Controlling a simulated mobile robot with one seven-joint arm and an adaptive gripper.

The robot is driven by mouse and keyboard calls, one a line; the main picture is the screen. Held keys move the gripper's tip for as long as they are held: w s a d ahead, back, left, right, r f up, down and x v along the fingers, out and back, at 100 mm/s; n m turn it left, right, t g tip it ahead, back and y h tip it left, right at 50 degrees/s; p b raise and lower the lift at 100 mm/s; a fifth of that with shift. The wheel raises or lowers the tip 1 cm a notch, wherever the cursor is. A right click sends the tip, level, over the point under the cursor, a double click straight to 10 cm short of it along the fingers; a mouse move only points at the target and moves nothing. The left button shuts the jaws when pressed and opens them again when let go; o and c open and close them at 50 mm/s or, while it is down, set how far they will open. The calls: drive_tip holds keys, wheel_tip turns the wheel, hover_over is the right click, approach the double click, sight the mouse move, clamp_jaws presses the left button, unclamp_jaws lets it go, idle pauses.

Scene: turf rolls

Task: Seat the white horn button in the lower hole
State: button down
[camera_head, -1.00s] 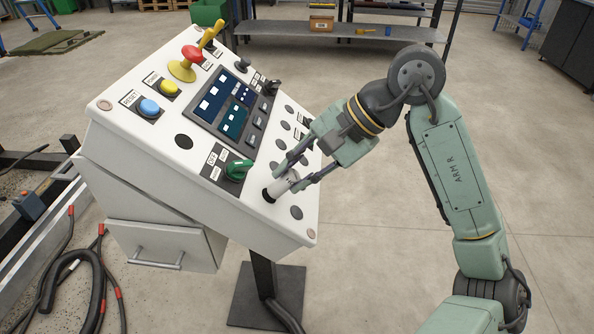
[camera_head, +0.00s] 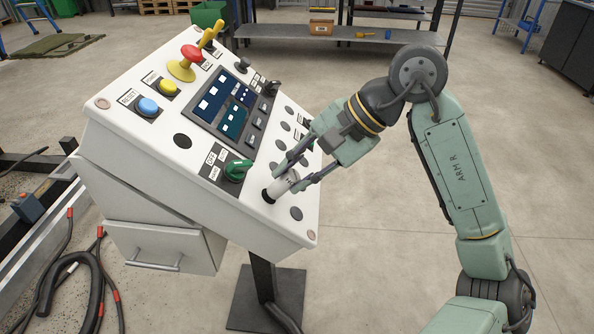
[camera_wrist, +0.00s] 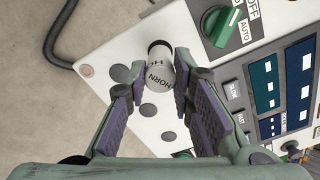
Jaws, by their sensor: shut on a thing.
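The white horn button (camera_head: 283,185) is a pale cylinder marked HORN, held tilted over the lower part of the sloped white panel. My gripper (camera_head: 291,178) is shut on it, with one finger on each side. In the wrist view, the button (camera_wrist: 160,72) shows between the finger pads of my gripper (camera_wrist: 162,88). Its far end is at a dark round opening (camera_head: 267,196) near the panel's lower edge. I cannot tell how far it enters. Another dark round spot (camera_head: 296,213) lies to its right.
A green selector switch (camera_head: 238,169) stands close to the left of my gripper. Several dark round spots (camera_head: 284,125) run up the panel's right side. A red and yellow button (camera_head: 190,54) and a joystick stand at the upper end. Open floor lies to the right.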

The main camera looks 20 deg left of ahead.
sight(282, 185)
drive_tip(key=shift+b, duration=0.5)
drive_tip(key=shift+b+x, duration=1.95)
drive_tip(key=shift+x, duration=0.1)
drive_tip(key=c, duration=1.3)
unclamp_jaws()
drive_tip(key=v, duration=1.2)
drive_tip(key=shift+s+f, duration=0.1)
